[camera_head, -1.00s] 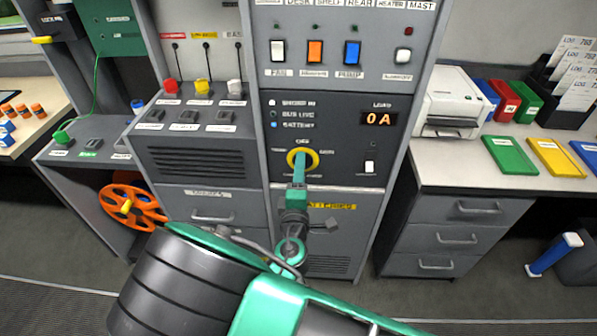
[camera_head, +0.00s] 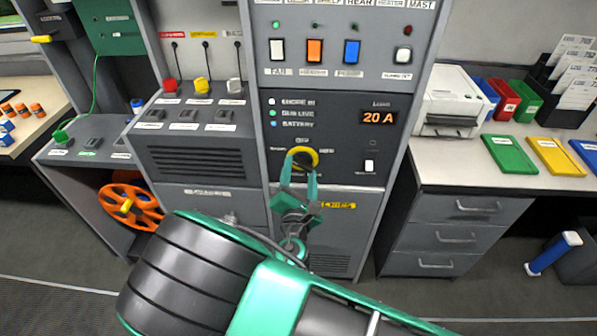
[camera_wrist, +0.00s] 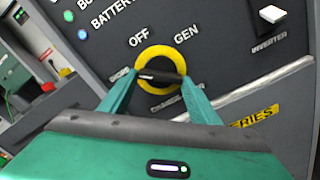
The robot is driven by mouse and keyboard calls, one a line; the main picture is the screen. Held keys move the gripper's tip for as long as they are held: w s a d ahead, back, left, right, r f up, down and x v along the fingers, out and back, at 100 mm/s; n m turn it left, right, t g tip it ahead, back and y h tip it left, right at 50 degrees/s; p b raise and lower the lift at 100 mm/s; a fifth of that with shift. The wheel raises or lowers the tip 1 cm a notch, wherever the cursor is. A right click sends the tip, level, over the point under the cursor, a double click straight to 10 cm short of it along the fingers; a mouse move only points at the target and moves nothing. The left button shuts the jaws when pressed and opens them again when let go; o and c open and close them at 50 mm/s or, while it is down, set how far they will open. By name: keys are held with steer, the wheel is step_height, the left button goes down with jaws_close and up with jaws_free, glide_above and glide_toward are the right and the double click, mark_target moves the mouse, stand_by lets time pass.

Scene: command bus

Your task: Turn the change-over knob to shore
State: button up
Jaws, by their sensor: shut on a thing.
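The change-over knob (camera_wrist: 160,73) is a black bar handle in a yellow ring (camera_wrist: 154,91) on the dark panel. In the wrist view the bar lies nearly level in the picture, its left end towards the SHORE label (camera_wrist: 119,75); OFF and GEN are above it. The knob's ring also shows in the head view (camera_head: 312,155), partly behind my fingers. My gripper (camera_wrist: 161,76) is shut on the knob, with a green finger at each end of the bar. In the head view my gripper (camera_head: 300,166) stands in front of the knob, fingers side by side.
The load display (camera_head: 379,118) reads 20 A. The BUS LIVE lamp (camera_head: 272,112) is green and the BATTERY lamp (camera_head: 273,124) blue. Switches (camera_head: 315,51) sit above; a white inverter switch (camera_head: 369,166) is right of the knob. A drawer unit (camera_head: 450,236) stands at right.

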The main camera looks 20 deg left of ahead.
steer(key=shift+s+f+n, duration=0.1)
steer(key=shift+f+n, duration=0.25)
steer(key=shift+n, duration=0.45)
steer(key=o, duration=1)
steer(key=shift+r, duration=0.1)
steer(key=shift+o, duration=0.2)
steer(key=shift+r, duration=0.1)
steer(key=v, duration=1)
steer(key=shift+s, duration=0.3)
